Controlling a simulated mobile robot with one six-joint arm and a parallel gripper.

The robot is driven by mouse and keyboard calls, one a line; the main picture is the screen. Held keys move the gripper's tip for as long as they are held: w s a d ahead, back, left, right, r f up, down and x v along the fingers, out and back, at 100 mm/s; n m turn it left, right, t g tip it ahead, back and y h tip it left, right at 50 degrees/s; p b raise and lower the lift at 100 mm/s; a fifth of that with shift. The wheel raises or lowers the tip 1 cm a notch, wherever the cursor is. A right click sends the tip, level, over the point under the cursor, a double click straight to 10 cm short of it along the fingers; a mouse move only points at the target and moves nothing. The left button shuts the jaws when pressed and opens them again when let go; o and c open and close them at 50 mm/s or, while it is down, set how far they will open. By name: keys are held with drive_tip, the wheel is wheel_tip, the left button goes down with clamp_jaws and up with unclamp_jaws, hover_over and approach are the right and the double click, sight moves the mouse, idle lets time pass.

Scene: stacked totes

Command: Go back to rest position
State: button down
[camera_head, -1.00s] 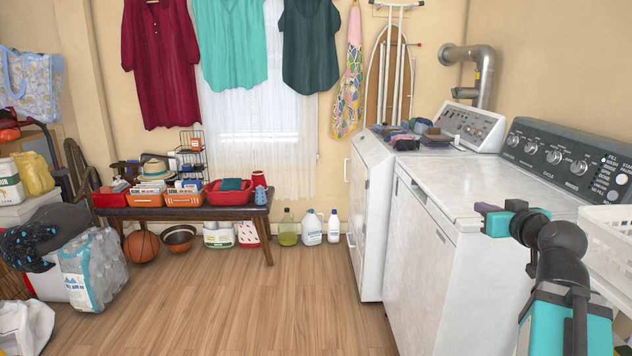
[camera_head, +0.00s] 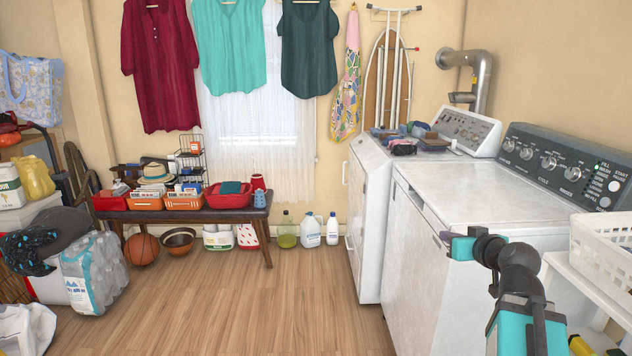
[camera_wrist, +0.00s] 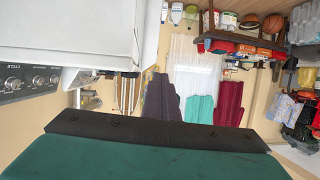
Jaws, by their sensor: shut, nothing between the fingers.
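My gripper (camera_head: 447,238) is at the end of my teal and black arm, at the lower right of the head view. It is shut and empty, in the air in front of the near white washing machine (camera_head: 470,200), and overlaps its front edge in the picture. I cannot tell the gap between them. In the wrist view, which is upside down, a teal and black part of my own fills the bottom. The washing machine's dial panel (camera_wrist: 25,80) shows at the left there.
A white basket (camera_head: 603,248) stands on a white shelf at the right. The second machine (camera_head: 367,200) has folded cloths on top. A bench (camera_head: 200,214) with red trays stands by the far wall. Bottled water (camera_head: 92,272) and bags lie at the left. The wooden floor between is clear.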

drive_tip(key=w+a+f+g+y+p, duration=0.1)
drive_tip(key=a+f, duration=0.2)
drive_tip(key=f, duration=0.2)
drive_tip(key=a+f+g+p, duration=0.1)
drive_tip(key=a+f+p, duration=0.15)
drive_tip(key=f, duration=0.35)
drive_tip(key=s+a+f+g+p, duration=0.2)
drive_tip(key=s+a+f, duration=0.2)
drive_tip(key=f, duration=0.5)
drive_tip(key=s+a+f+n+g+p, duration=0.1)
drive_tip(key=s+a+f+g, duration=0.3)
drive_tip(key=f, duration=0.5)
drive_tip(key=s+a+f+g+p, duration=0.15)
drive_tip(key=s+a+f, duration=0.3)
drive_tip(key=f, duration=0.45)
drive_tip(key=s+a+f+g+p, duration=0.2)
drive_tip(key=s+f+g, duration=0.1)
drive_tip(key=s+f, duration=0.4)
drive_tip(key=s+a+f+g+p, duration=0.2)
drive_tip(key=s+f, duration=0.3)
drive_tip(key=s, duration=0.4)
drive_tip(key=s+d+f+m+g+h, duration=0.1)
drive_tip(key=s+d+f+g, duration=0.1)
drive_tip(key=s, duration=0.5)
drive_tip(key=s+d+f+m+g+h, duration=0.1)
drive_tip(key=s+d+f+g+h, duration=0.1)
drive_tip(key=s, duration=0.6)
drive_tip(key=shift+s+d+f+g+p, duration=0.25)
drive_tip(key=shift+s+d+g+p, duration=0.05)
drive_tip(key=shift+g, duration=0.05)
